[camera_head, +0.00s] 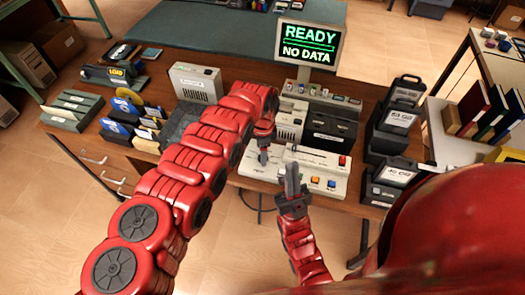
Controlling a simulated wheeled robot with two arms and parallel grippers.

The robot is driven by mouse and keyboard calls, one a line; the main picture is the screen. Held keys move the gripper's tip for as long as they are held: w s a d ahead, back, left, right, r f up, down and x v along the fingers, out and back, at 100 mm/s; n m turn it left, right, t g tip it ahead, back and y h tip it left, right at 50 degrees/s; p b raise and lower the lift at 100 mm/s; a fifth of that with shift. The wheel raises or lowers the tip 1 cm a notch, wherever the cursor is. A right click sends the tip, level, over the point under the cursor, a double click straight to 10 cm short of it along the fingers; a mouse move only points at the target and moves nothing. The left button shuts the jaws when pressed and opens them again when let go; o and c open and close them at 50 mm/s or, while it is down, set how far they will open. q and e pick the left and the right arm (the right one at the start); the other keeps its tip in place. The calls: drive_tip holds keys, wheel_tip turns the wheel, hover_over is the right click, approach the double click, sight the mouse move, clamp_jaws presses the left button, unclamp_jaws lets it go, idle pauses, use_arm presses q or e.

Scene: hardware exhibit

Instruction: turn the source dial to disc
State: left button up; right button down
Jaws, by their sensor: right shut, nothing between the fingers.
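A white control console (325,165) lies at the front of the wooden desk. It carries an orange button (315,181), a blue button (331,184), a red button (341,160) and slots. I cannot clearly pick out the source dial; my grippers cover part of the console's left side. My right gripper (292,182) is shut and empty, pointing up in the picture in front of the console. My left gripper (263,156) points down at the console's left end; its fingers are too small to tell open from shut, and contact is unclear.
A monitor (311,43) reading "READY NO DATA" stands behind the console. Black storage units (391,125) stand to the right. A beige box (196,83) and disk holders (73,108) stand to the left. My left arm crosses over the desk's middle.

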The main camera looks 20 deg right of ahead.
use_arm(q)
drive_tip(key=shift+s+a+f, duration=0.1)
drive_tip(key=shift+f, duration=0.25)
clamp_jaws()
